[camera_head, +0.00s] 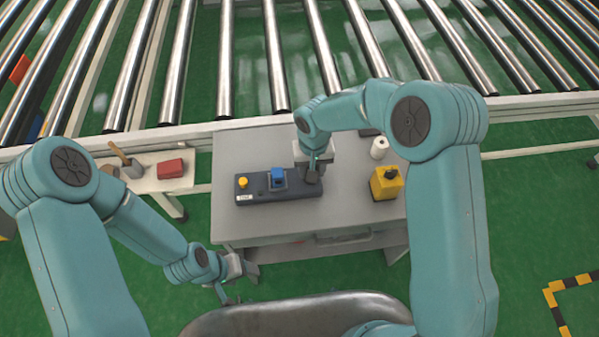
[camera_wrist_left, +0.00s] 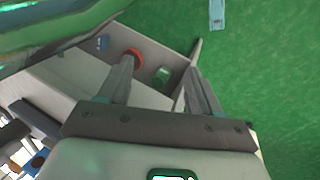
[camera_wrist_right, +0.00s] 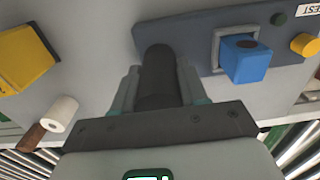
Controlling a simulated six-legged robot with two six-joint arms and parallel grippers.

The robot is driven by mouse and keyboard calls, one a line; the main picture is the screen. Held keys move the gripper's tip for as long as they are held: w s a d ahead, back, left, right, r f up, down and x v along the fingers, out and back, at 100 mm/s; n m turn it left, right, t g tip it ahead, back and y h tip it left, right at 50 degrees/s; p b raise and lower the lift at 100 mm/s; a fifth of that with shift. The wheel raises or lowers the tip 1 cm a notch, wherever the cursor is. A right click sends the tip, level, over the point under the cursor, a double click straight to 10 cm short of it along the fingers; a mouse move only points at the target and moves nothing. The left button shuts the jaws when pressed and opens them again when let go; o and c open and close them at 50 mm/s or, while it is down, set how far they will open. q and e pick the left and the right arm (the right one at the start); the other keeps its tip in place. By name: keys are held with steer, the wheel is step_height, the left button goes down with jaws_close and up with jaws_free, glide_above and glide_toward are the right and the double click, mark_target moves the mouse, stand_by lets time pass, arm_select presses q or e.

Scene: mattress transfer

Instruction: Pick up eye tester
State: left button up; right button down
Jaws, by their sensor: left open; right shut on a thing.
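A dark grey-blue test panel (camera_head: 262,191) lies on the grey table. It has a yellow knob (camera_head: 243,182), a blue block (camera_head: 278,178) and a label that reads partly "EST" in the right wrist view. A dark cylinder (camera_wrist_right: 157,75) is at the panel's right end in the head view. My right gripper (camera_head: 313,165) is shut around this cylinder, with a finger on each side. I cannot tell whether the cylinder is lifted off the panel. My left gripper (camera_head: 240,285) is open and empty, low in front of the table. Its fingers (camera_wrist_left: 160,80) stand apart.
On the grey table (camera_head: 345,205) stand a yellow block (camera_head: 385,183) and a white roll (camera_head: 379,148), right of the panel. A side shelf holds a red box (camera_head: 171,168). A roller conveyor (camera_head: 280,60) runs behind. Green floor lies open at right.

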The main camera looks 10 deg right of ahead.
step_height(320, 180, up, 20)
steer(key=b, duration=0.1)
steer(key=shift+b, duration=0.4)
steer(key=shift+f, duration=0.1)
